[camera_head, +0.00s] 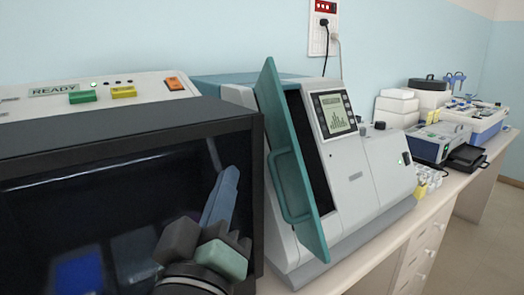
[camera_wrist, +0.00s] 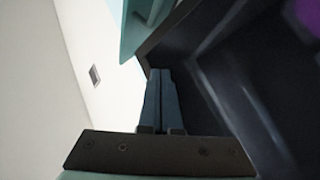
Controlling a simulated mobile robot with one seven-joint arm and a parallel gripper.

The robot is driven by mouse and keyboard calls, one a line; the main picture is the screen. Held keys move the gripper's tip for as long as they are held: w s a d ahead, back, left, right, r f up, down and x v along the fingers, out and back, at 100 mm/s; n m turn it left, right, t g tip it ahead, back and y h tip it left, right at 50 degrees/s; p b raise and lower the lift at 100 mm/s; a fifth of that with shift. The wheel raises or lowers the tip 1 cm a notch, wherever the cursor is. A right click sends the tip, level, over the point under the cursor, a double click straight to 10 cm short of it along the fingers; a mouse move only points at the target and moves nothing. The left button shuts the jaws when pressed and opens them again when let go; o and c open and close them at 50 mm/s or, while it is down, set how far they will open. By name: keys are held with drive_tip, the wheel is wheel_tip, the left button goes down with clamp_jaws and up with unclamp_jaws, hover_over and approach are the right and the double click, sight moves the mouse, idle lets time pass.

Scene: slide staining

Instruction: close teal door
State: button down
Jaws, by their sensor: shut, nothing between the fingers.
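The teal door (camera_head: 287,135) is a tall panel with a looped teal handle (camera_head: 290,188). It stands open, swung out from the dark opening of a white and teal machine (camera_head: 362,175). My gripper (camera_head: 230,170) is shut and empty, fingers pointing up, left of the door and apart from it in the head view. It is in front of the dark glass of the neighbouring machine. In the wrist view the two blue-grey fingers (camera_wrist: 160,72) lie side by side, and a teal part (camera_wrist: 132,32), which looks like the door's, shows beyond them at the top.
The black-framed machine (camera_head: 120,138) with a READY label and coloured buttons stands close at the left, its frame edge near the door. More lab devices (camera_head: 440,140) and small bottles (camera_head: 424,182) stand along the bench to the right. The bench's front strip (camera_head: 345,283) is bare.

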drive_tip(key=s+a+f+n+g+h+p, duration=0.3)
drive_tip(key=s+n+g+p, duration=0.6)
drive_tip(key=p, duration=1.1)
drive_tip(key=w+d+f+n+t+p, duration=0.1)
drive_tip(key=w+d+p, duration=0.1)
drive_tip(key=w, duration=0.4)
drive_tip(key=w+d+f+n+t+h+p, duration=0.1)
drive_tip(key=w+d+p, duration=0.1)
drive_tip(key=w+d, duration=0.3)
drive_tip(key=shift+w+d, duration=0.3)
drive_tip(key=shift+w, duration=0.95)
drive_tip(key=shift+d+r, duration=0.1)
